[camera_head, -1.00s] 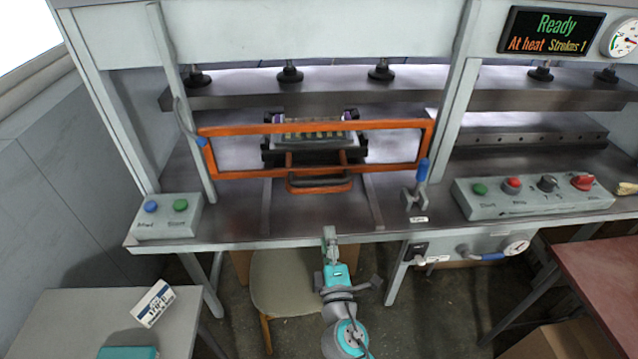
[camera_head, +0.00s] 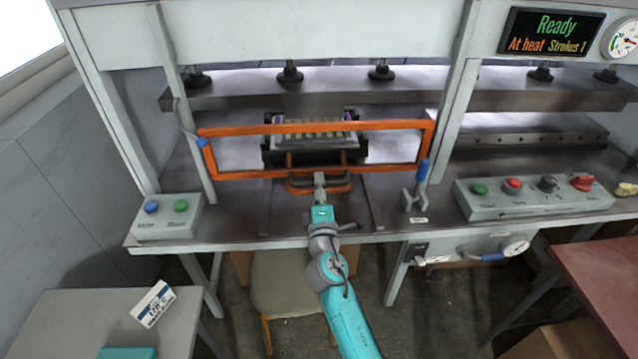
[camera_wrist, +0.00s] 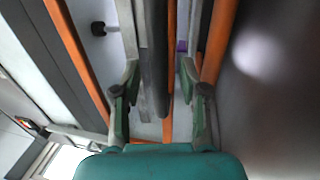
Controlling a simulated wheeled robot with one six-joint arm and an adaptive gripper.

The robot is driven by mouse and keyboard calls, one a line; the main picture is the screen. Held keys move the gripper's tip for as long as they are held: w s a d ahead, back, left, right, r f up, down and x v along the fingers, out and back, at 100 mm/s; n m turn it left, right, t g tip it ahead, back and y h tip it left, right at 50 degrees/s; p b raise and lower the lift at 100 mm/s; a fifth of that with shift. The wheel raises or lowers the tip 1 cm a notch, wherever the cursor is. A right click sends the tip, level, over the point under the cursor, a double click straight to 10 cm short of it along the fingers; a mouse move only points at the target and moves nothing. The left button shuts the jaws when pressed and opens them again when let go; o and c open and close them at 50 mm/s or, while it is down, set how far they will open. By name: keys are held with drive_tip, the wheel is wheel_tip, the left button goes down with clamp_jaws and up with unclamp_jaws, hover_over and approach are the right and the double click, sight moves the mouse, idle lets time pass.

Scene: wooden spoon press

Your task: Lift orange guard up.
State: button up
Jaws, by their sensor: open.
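The orange guard (camera_head: 400,125) is a rectangular frame across the front of the press opening, in its lowered place. Its lower bar has an orange loop with a dark grip (camera_head: 340,180) at the middle. My gripper (camera_head: 320,177) is at this grip, in front of the guard. In the wrist view my gripper (camera_wrist: 159,75) is open, with its two fingers apart and the dark grip (camera_wrist: 154,60) between them. Orange guard bars (camera_wrist: 77,55) run alongside. Whether either finger touches the grip cannot be told.
Clamps stand left (camera_head: 195,137) and right (camera_head: 421,180) of the guard. A two-button box (camera_head: 167,225) is at left, a control panel (camera_head: 535,200) at right. A stool (camera_head: 290,285) stands below. The display (camera_head: 550,31) reads Ready.

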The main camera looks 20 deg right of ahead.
drive_tip(key=shift+w+d+r, duration=0.15)
drive_tip(key=shift+w, duration=0.4)
clamp_jaws()
drive_tip(key=shift+r, duration=0.1)
wheel_tip(320, 180, up, 26)
drive_tip(key=shift+r, duration=0.15)
idle(0.5)
unclamp_jaws()
